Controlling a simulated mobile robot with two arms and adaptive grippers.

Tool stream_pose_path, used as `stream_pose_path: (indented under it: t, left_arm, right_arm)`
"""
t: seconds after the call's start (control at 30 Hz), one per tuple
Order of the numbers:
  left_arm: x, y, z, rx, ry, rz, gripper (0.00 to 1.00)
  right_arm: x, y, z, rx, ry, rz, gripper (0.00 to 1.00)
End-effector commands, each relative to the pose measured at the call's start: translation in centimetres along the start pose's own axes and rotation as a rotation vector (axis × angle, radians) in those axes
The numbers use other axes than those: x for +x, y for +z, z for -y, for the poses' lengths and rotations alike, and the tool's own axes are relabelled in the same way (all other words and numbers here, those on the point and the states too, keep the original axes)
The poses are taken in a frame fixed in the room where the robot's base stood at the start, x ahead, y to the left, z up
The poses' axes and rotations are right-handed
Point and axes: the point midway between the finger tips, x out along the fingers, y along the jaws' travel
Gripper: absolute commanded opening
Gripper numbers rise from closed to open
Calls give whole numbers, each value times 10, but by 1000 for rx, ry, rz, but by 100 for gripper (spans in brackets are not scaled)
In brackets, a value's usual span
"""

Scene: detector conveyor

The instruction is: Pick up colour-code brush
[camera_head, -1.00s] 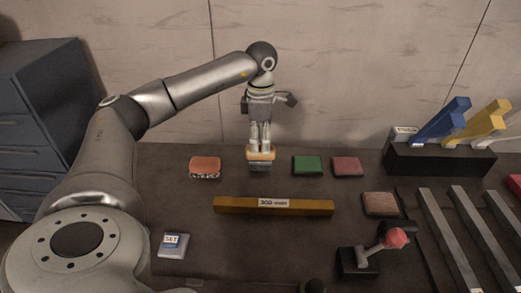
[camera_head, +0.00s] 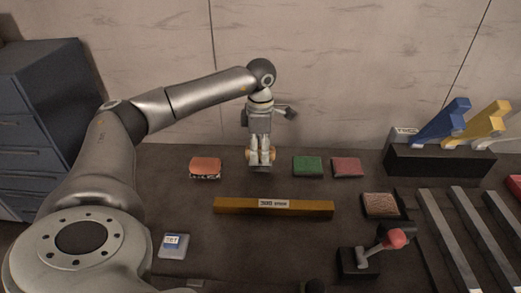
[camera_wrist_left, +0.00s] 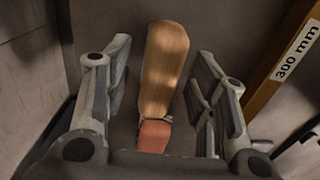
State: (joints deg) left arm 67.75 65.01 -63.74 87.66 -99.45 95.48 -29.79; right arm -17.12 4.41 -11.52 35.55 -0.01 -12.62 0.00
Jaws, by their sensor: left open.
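The brush with a wooden handle and a reddish-orange part (camera_wrist_left: 163,75) lies between the fingers of my left gripper (camera_wrist_left: 160,95) in the left wrist view. The fingers stand open on both sides of it, with gaps showing. In the head view, my left gripper (camera_head: 260,158) points down at the back of the table, low over the brush. Only small tan bits of the brush (camera_head: 273,155) show beside the fingers there; the rest is hidden. My right gripper is not in view.
An orange block (camera_head: 205,166) lies left of the gripper; green (camera_head: 307,167) and red (camera_head: 346,167) blocks lie right. A yellow bar marked 300 mm (camera_head: 235,206) lies in front. A black rack (camera_head: 430,160) with blue and yellow pieces stands at right.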

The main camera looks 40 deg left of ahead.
Motion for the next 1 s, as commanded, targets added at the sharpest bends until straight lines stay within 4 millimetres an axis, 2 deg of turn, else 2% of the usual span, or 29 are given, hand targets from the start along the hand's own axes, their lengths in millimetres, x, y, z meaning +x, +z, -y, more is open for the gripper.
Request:
stream_pose_path:
  t: [0.27, 0.67, 1.0]
  left_arm:
    - [0, 0, 0, 0, 0, 0, 52]
    - [0, 0, 0, 0, 0, 0, 0]
    - [-3, 0, 0, 0, 1, 1, 0]
  right_arm:
    - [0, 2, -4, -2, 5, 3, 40]
    - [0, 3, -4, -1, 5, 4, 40]
    - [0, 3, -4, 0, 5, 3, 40]
